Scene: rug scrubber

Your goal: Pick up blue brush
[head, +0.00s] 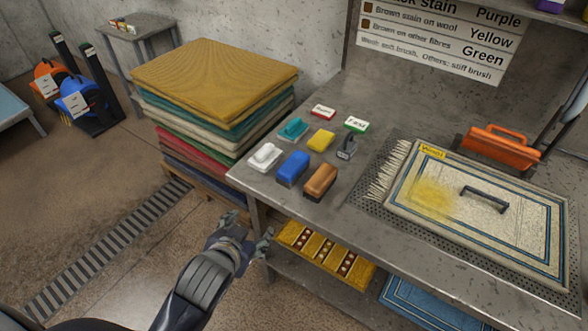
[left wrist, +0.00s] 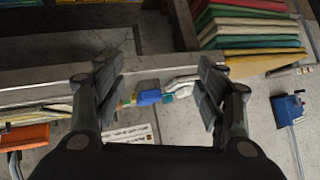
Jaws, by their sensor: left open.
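The blue brush (head: 293,168) lies on the grey workbench (head: 343,212) near its front left edge, between a white brush (head: 265,156) and a brown brush (head: 320,181). My left gripper (head: 248,230) is open and empty, in front of the bench's left corner and apart from the brush. In the left wrist view, the blue brush (left wrist: 149,97) shows beyond the gap between the open fingers (left wrist: 160,90), with the white brush beside it. My right gripper does not show.
A teal brush (head: 292,129), a yellow block (head: 321,140) and a small dark item (head: 346,146) stand behind. A stained rug (head: 530,228) lies to the right. A stack of folded rugs (head: 215,75) stands left. A lower shelf holds yellow patterned rugs (head: 325,255).

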